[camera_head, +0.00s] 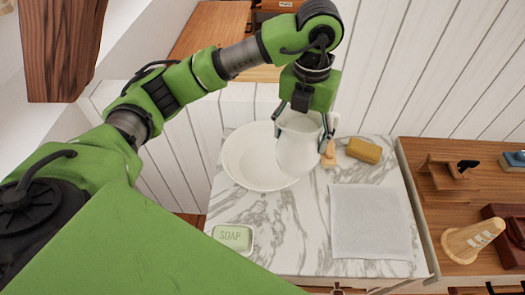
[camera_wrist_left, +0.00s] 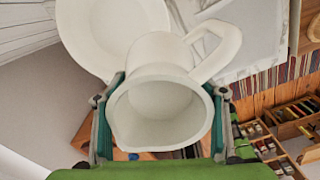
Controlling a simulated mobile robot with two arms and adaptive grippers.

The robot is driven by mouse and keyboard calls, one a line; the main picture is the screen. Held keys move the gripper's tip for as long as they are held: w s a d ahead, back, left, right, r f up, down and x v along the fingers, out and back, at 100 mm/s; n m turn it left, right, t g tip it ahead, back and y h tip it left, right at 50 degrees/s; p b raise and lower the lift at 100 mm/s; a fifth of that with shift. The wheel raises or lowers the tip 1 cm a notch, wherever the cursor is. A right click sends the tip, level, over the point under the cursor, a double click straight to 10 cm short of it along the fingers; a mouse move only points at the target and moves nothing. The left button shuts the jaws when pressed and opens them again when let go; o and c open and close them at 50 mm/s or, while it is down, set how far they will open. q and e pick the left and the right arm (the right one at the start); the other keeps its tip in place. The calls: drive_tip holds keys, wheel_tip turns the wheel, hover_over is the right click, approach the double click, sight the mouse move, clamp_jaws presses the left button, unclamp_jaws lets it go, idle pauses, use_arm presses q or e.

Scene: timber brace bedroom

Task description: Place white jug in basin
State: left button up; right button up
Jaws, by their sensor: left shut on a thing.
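The white jug (camera_head: 297,150) is held in my left gripper (camera_head: 301,125), which is shut around its upper part. In the head view the jug overlaps the right side of the white basin (camera_head: 240,158); I cannot tell its exact height above it. In the left wrist view the open mouth of the jug (camera_wrist_left: 160,112) faces the camera between the fingers (camera_wrist_left: 158,118), with its handle to the upper right. The basin (camera_wrist_left: 92,35) shows behind the jug at the upper left. The basin stands on a marble top. My right gripper is not in view.
On the marble top (camera_head: 290,235) lie a soap dish (camera_head: 234,238), a white cloth (camera_head: 370,222) and a yellow sponge (camera_head: 363,150). A small wooden item stands beside the jug. The wooden surface at the right (camera_head: 425,160) holds several objects. A white panelled wall is behind.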

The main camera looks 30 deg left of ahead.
use_arm(q)
drive_tip(key=w+a+f+p, duration=0.2)
drive_tip(key=a+f+p, duration=0.2)
drive_tip(key=a+f, duration=0.8)
drive_tip(key=shift+w+a+f, duration=0.1)
drive_tip(key=shift+f, duration=0.05)
drive_tip(key=o, duration=1.7)
